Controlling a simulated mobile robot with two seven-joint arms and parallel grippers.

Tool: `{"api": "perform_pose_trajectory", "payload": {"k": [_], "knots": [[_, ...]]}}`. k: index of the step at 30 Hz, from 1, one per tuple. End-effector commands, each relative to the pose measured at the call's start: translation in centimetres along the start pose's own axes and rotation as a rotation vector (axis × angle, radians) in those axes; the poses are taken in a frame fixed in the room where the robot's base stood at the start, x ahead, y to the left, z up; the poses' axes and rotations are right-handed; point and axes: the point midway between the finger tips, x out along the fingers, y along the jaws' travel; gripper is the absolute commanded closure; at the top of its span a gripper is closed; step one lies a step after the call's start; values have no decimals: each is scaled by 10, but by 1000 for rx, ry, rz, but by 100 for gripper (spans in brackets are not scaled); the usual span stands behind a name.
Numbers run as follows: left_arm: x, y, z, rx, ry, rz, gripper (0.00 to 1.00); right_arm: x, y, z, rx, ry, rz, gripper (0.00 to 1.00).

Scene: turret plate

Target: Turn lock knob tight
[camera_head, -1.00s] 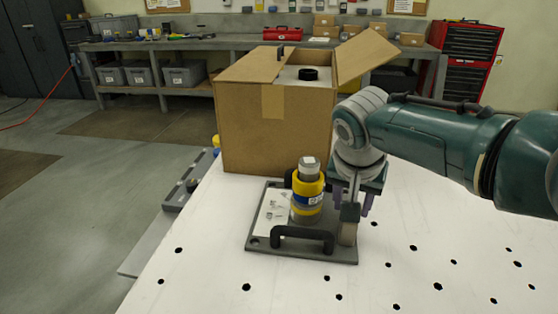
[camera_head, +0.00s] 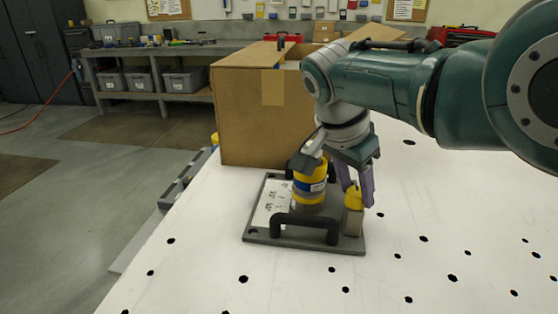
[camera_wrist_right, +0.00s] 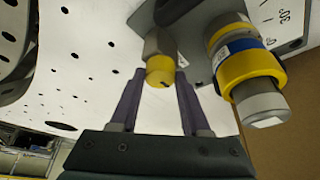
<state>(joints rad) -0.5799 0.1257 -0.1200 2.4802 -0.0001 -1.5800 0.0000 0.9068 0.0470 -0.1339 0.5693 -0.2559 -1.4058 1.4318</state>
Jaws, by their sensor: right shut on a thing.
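The lock knob (camera_head: 353,198) is yellow and tops a short grey post (camera_head: 352,222) at the right front corner of the grey turret plate (camera_head: 262,236). My right gripper (camera_head: 357,195) comes down over it with purple fingers, shut on the knob. In the right wrist view the knob (camera_wrist_right: 160,72) sits between the two fingertips (camera_wrist_right: 160,78), and its end has a dark mark. The turret (camera_head: 310,188), a yellow and grey cylinder with a blue band, stands upright left of the knob. My left gripper is not in view.
A black handle (camera_head: 305,222) arches over the plate's front edge, close to the post. A white label card (camera_head: 273,203) lies on the plate. A large cardboard box (camera_head: 245,115) stands behind. The white table (camera_head: 430,215) with dark holes is clear at right.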

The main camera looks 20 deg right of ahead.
Motion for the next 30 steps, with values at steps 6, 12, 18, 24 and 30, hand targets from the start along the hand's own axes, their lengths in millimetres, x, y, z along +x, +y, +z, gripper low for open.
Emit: {"api": "perform_pose_trajectory", "payload": {"k": [6,12,18,24,30], "knots": [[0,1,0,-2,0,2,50,0,0,0,6,0,1,100],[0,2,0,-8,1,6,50,0,0,0,5,0,1,49],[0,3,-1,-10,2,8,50,0,0,0,4,0,1,27],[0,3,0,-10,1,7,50,0,0,0,4,0,1,23],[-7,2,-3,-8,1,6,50,-11,0,-1,3,0,-1,23]]}}
